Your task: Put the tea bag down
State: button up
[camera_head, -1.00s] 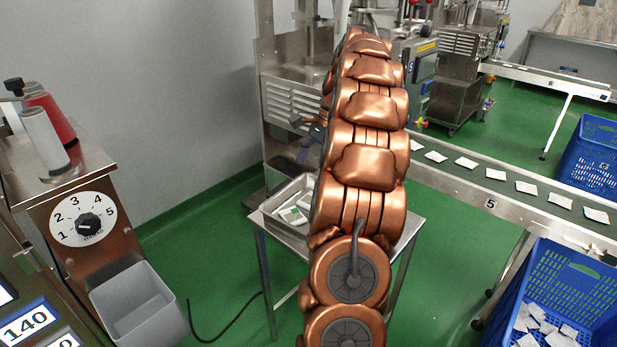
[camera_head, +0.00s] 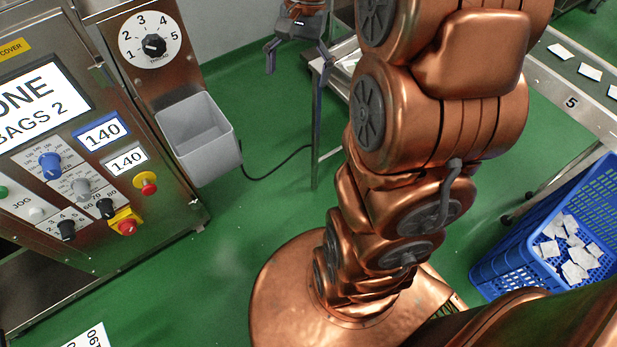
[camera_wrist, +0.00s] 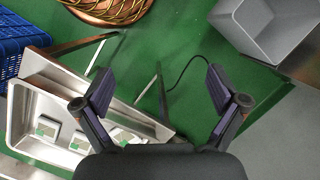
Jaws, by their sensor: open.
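My gripper (camera_head: 297,62) is at the top of the head view, left of the small steel table. In the head view the tray (camera_head: 346,47) is mostly hidden behind my arm.
A grey open bin (camera_head: 197,140) hangs on the machine with dials (camera_head: 153,45) at left. A blue crate (camera_head: 520,245) with loose white bags stands at right, below a conveyor (camera_head: 570,100) carrying white bags.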

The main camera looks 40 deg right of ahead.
jog(key=s+a+f+n+h, duration=0.1)
jog(key=s+a+f+n, duration=0.1)
jog(key=s, duration=0.4)
jog(key=s+a+f+n+h, duration=0.1)
jog(key=s+a+f+n, duration=0.1)
jog(key=s+a+n, duration=0.3)
jog(key=s+a+f+n+g, duration=0.1)
jog(key=s+a+f+n, duration=0.1)
jog(key=s, duration=0.5)
jog(key=shift+a+f+n+h, duration=0.4)
jog(key=shift+a+n, duration=0.3)
jog(key=shift+a, duration=0.2)
notch_tip(320, 180, up, 22)
jog(key=s+p, duration=0.1)
jog(key=p, duration=1.9)
jog(key=shift+t+p, duration=0.3)
